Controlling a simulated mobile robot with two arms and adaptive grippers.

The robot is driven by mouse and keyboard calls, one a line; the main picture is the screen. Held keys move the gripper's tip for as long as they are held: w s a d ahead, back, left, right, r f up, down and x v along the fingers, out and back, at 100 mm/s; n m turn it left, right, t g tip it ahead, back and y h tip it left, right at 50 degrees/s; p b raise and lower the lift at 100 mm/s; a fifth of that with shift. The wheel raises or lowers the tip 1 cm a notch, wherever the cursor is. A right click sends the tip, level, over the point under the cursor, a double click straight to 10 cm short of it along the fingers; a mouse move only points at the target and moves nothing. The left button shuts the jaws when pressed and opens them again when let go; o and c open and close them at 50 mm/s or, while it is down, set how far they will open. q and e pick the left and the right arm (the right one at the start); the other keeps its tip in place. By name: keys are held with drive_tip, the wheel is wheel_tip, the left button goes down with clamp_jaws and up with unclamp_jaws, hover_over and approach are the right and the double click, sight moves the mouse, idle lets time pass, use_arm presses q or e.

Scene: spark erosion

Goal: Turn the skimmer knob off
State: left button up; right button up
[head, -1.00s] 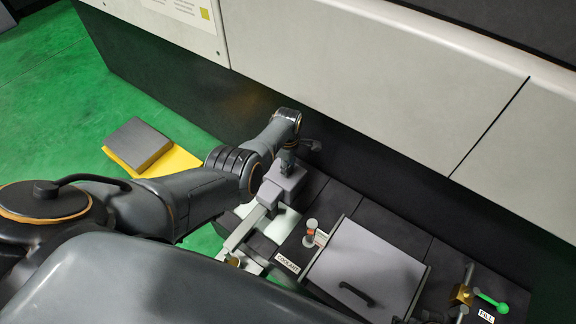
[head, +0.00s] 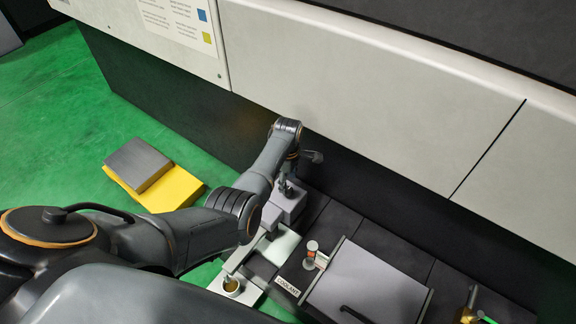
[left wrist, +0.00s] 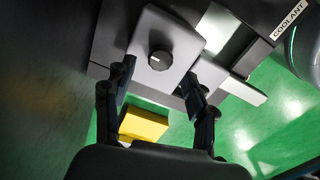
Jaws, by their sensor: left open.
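The skimmer knob (left wrist: 160,61) is a round dark knob with a pale pointer mark, on the face of a light grey box (left wrist: 177,39) in the left wrist view. The box also shows in the head view (head: 284,206), where the knob is hidden by my gripper. My left gripper (left wrist: 159,76) is open, with one finger to each side of the knob in the picture. Gaps show between fingers and knob, and nothing is held. In the head view my left gripper (head: 287,188) is over the box. My right gripper is not in view.
A grey plate (head: 368,279) with a dark handle lies right of the box, beside a COOLANT label (head: 288,287) and a small sight glass (head: 311,250). A pale cabinet wall (head: 370,105) rises behind. A yellow block (head: 180,188) is on the green floor.

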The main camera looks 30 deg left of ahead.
use_arm(q)
wheel_tip(320, 180, up, 8)
drive_tip(key=shift+f, duration=0.25)
idle(0.5)
